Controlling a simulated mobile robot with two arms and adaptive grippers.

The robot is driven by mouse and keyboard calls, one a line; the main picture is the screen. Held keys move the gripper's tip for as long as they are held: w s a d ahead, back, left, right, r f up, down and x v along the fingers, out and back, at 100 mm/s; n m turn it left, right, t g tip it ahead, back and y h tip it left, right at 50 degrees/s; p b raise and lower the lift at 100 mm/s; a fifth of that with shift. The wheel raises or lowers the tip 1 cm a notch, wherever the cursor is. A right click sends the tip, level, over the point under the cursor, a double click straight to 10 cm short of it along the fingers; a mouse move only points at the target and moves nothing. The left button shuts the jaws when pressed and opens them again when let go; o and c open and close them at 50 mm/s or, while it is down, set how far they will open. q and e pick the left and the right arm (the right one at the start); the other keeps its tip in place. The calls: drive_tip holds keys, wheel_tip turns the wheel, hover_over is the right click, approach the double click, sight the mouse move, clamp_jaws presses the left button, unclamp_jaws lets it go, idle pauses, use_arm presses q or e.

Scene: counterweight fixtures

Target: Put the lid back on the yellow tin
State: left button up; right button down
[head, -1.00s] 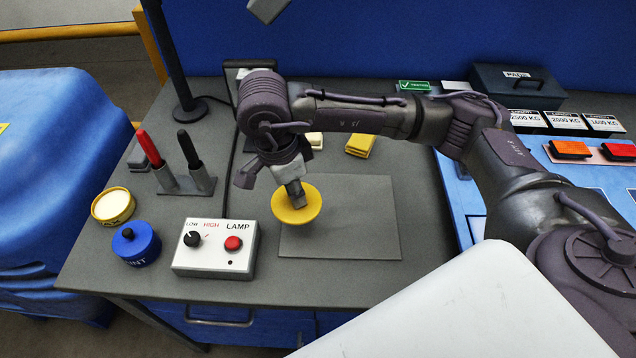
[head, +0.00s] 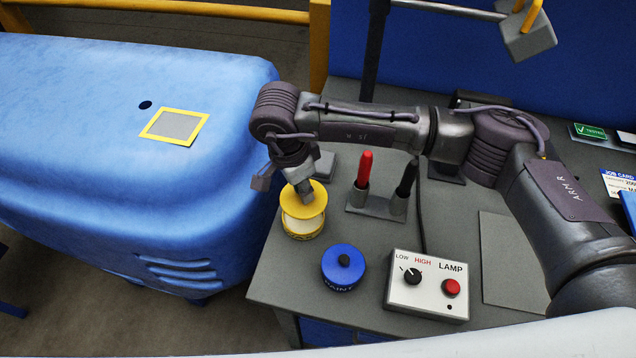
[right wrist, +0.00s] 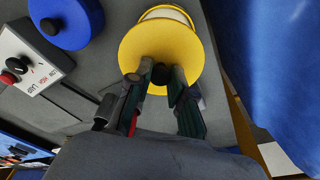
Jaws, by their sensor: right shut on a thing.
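The yellow tin (head: 302,226) stands open near the left corner of the bench, with its pale inside partly showing in the head view. My right gripper (head: 306,192) is shut on the knob of the yellow lid (head: 293,207). It holds the lid over the tin, slightly toward the back. In the right wrist view the lid (right wrist: 140,50) covers most of the tin (right wrist: 168,14), and its dark knob sits between the fingers (right wrist: 161,76). I cannot tell whether lid and rim touch. My left gripper is not in view.
A blue paint tin (head: 343,268) stands right of the yellow tin, in front of a holder with a red and a black pen (head: 376,203). The lamp control box (head: 428,284) is farther right. A large blue covered body (head: 110,110) borders the bench on the left.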

sight(302, 203)
drive_tip(key=shift+w+a, duration=0.15)
drive_tip(key=shift+a, duration=0.2)
drive_tip(key=shift+d+f, duration=0.25)
drive_tip(key=shift+f, duration=0.1)
drive_tip(key=shift+s+f, duration=0.2)
drive_tip(key=shift+f, duration=0.05)
drive_tip(key=shift+f+b, duration=0.3)
drive_tip(key=shift+f, duration=0.1)
wheel_tip(302, 203, down, 4)
drive_tip(key=shift+w+r+b, duration=0.1)
drive_tip(key=shift+r+b, duration=0.15)
drive_tip(key=shift+b, duration=0.8)
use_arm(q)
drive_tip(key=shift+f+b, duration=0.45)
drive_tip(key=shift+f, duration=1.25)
use_arm(e)
drive_tip(key=shift+f, duration=0.4)
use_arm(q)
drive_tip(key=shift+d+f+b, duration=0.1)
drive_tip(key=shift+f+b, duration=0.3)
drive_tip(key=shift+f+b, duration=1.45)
use_arm(e)
drive_tip(key=shift+f, duration=0.15)
